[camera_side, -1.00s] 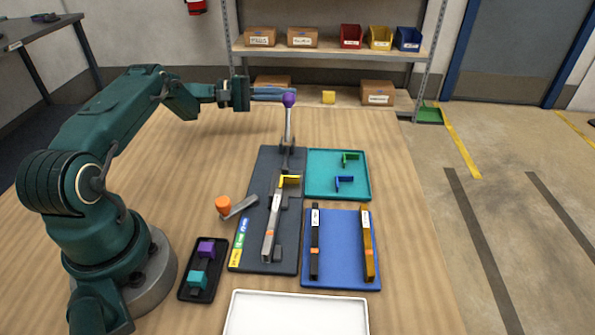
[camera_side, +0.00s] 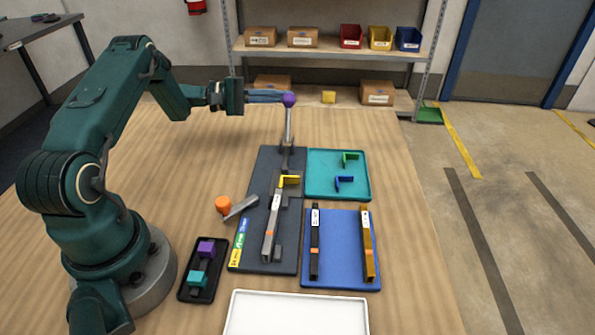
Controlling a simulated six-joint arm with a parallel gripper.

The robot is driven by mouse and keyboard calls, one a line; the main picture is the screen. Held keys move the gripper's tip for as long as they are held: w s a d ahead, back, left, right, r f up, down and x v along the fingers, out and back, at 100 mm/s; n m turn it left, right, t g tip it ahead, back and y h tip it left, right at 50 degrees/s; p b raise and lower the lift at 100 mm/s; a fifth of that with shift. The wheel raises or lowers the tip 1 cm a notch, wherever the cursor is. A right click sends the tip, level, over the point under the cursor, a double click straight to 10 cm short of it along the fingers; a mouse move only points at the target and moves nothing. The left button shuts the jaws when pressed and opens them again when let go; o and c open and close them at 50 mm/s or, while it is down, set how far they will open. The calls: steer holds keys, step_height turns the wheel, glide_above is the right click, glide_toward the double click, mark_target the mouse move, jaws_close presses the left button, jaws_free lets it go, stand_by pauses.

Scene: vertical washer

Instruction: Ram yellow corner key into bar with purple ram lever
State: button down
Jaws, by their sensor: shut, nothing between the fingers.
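The yellow corner key (camera_side: 289,180) sits at the far end of the grey bar (camera_side: 271,230), which lies lengthwise on the dark fixture plate (camera_side: 250,249). Whether the key is fully seated in the bar is too small to tell. The ram lever stands upright at the fixture's far end, with a purple ball knob (camera_side: 289,100) on top. My gripper (camera_side: 278,97) is shut and empty, level with the knob and just to its left. Whether the fingertips touch the knob cannot be told from this view.
An orange-knobbed lever (camera_side: 223,204) is left of the fixture. A teal tray (camera_side: 356,193) holds green and blue corner keys. A blue mat (camera_side: 341,277) holds a black and a golden bar. A black tray (camera_side: 190,293) with purple and teal blocks and a white tray (camera_side: 296,317) lie nearer.

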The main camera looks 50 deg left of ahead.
stand_by(0.3)
steer(key=shift+s+d+r+m, duration=0.15)
steer(key=shift+d+r+m, duration=0.05)
steer(key=shift+m, duration=0.1)
